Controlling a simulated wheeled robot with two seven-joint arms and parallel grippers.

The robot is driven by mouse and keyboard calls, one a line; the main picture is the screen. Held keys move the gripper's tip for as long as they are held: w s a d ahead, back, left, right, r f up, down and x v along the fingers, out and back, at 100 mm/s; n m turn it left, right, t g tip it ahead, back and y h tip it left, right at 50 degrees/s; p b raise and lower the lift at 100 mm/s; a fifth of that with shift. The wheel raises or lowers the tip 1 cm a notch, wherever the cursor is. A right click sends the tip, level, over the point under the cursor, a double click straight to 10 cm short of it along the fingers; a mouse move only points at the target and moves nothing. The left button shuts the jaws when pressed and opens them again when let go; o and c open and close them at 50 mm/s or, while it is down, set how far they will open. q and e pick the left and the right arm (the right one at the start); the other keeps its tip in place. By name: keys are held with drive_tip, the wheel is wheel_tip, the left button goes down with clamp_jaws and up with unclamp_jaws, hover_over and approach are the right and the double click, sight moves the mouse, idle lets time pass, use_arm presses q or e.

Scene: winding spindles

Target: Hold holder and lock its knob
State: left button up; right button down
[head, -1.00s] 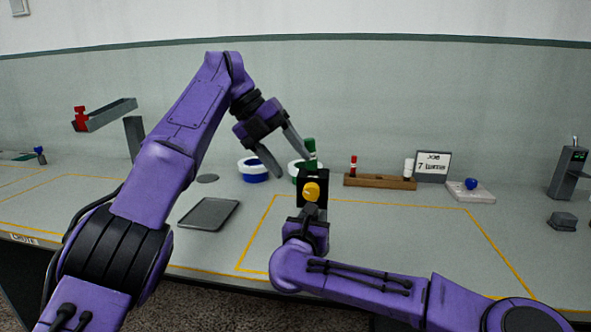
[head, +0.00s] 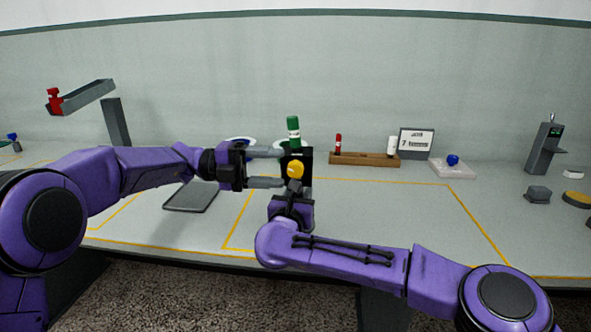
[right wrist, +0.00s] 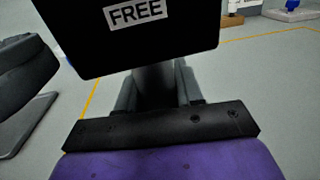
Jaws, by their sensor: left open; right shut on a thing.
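The black holder (head: 305,158) stands upright above the bench with a green spindle (head: 293,130) in its top. A yellow knob (head: 295,169) is on its near face. In the right wrist view the black holder body (right wrist: 130,50) carries a white label reading FREE. My right gripper (head: 293,190) is below the holder; in the right wrist view it is shut on the holder's dark stem (right wrist: 153,84). My left gripper (head: 282,168) is open, coming from the left, its fingers above and below knob height beside the holder. Contact with the knob cannot be told.
Behind stand a wooden rack (head: 364,160) with a red spindle (head: 338,144) and white one (head: 392,146), and a job sign (head: 417,142). A grey tray (head: 190,197) lies left, under my left arm. The yellow-outlined bench area to the right is clear.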

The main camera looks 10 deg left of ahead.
sight(289, 165)
use_arm(q)
drive_tip(key=d, duration=0.5)
drive_tip(key=shift+w+d, duration=0.1)
drive_tip(key=shift+d, duration=0.05)
drive_tip(key=c, duration=0.9)
drive_tip(key=y, duration=0.3)
drive_tip(key=shift+f+y, duration=0.1)
drive_tip(key=shift+y, duration=2.3)
use_arm(e)
drive_tip(key=shift+r, duration=0.1)
